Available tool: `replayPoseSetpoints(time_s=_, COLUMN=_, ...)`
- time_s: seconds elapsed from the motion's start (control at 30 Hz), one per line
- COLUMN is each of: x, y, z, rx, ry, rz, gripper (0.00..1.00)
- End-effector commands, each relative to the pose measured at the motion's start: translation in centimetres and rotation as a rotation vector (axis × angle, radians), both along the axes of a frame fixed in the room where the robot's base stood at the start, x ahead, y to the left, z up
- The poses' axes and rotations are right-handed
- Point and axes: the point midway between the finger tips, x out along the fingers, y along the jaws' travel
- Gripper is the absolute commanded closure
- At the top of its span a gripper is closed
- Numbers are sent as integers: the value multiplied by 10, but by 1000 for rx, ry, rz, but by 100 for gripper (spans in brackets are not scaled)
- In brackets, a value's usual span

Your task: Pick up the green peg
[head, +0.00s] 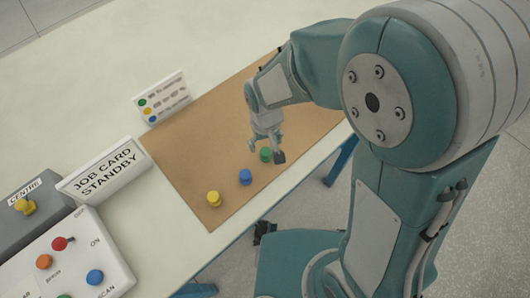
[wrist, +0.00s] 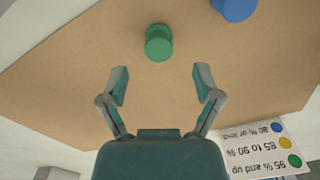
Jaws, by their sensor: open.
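The green peg (head: 265,155) stands on the brown mat (head: 190,140), at the right end of a row with the blue peg (head: 245,177) and the yellow peg (head: 214,198). In the wrist view the green peg (wrist: 158,43) lies just beyond my fingertips, roughly centred between them. My gripper (head: 277,155) hangs over the mat close to the green peg, and one finger partly overlaps it in the head view. In the wrist view my gripper (wrist: 161,83) is open with nothing between its fingers. The blue peg (wrist: 234,8) is cut off by the top edge there.
A small card with coloured dots (head: 161,97) stands at the mat's back left edge. A "JOB CARD STANDBY" sign (head: 102,170) and a control panel (head: 70,260) with coloured knobs are at left. The mat left of my gripper is mostly bare.

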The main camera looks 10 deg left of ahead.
Motion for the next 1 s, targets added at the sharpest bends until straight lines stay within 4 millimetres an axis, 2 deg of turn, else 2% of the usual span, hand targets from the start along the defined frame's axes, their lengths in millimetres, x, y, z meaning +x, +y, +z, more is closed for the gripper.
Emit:
replayPoseSetpoints(time_s=0.17, x=0, y=-1, z=-14, rx=0, ry=1, rz=-1, gripper=18)
replayPoseSetpoints(time_s=0.43, x=2, y=1, z=-52, rx=-1, ry=2, rz=-1, gripper=18)
replayPoseSetpoints(time_s=0.73, x=3, y=1, z=-58, rx=2, ry=-1, rz=-1, gripper=18)
replayPoseSetpoints(time_s=0.77, x=2, y=1, z=-58, rx=2, ry=-1, rz=-1, gripper=27)
replayPoseSetpoints(time_s=0.8, x=2, y=1, z=-58, rx=2, ry=-1, rz=-1, gripper=44)
replayPoseSetpoints(time_s=0.87, x=2, y=1, z=-58, rx=2, ry=-1, rz=-1, gripper=71)
replayPoseSetpoints(time_s=0.9, x=2, y=1, z=-58, rx=2, ry=-1, rz=-1, gripper=89)
replayPoseSetpoints(time_s=1.0, x=2, y=1, z=-58, rx=1, ry=-2, rz=-1, gripper=91)
